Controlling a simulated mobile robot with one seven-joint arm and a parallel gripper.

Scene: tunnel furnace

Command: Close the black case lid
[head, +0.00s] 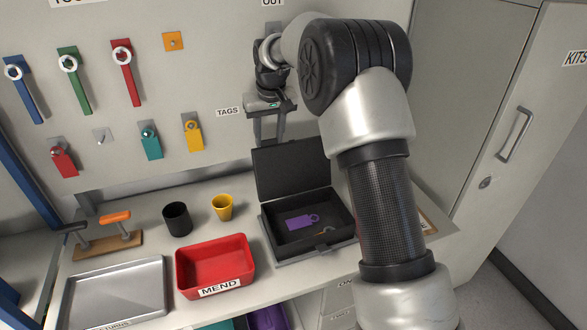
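The black case (283,241) stands open on the bench, right of the red bin. Its lid (293,169) is raised, standing nearly upright at the back. Inside the case lie a purple tag (300,222) and a small orange item, too small to make out. My gripper (269,138) points down at the lid's top edge, near its left half. Its two fingers are spread apart with nothing seen between them. The fingertips end at or just behind the lid's edge; I cannot tell whether they touch it.
A red MEND bin (214,265), a yellow cup (222,207), a black cup (177,219) and a metal tray (113,293) are left of the case. Tools and tags hang on the wall panel (200,80) behind. A grey cabinet (500,130) stands at right.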

